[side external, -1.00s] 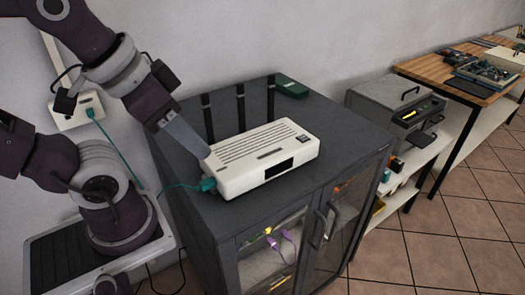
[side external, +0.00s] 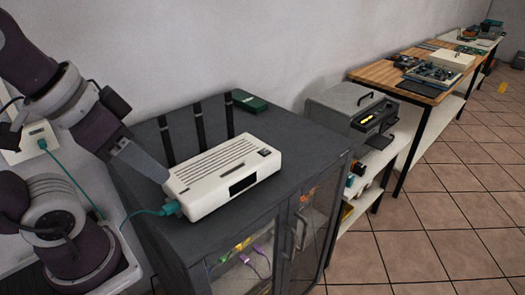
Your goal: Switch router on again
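The white router (side external: 225,175) lies on top of the dark grey cabinet (side external: 290,150), with three black antennas (side external: 199,128) standing behind it. A small dark switch or button (side external: 265,152) shows at the right end of its top. A teal cable with a plug (side external: 168,208) goes into its left end and runs to a white wall socket (side external: 28,140), where a teal plug (side external: 42,144) sits. My gripper (side external: 158,178) is at the router's left end, its grey finger close to or touching the casing. I cannot tell whether it is open or shut.
A dark green box (side external: 249,101) lies at the cabinet's back edge. A grey machine (side external: 345,110) stands on a white shelf to the right, and a wooden bench (side external: 395,75) with electronics is beyond. The cabinet top in front and right of the router is clear.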

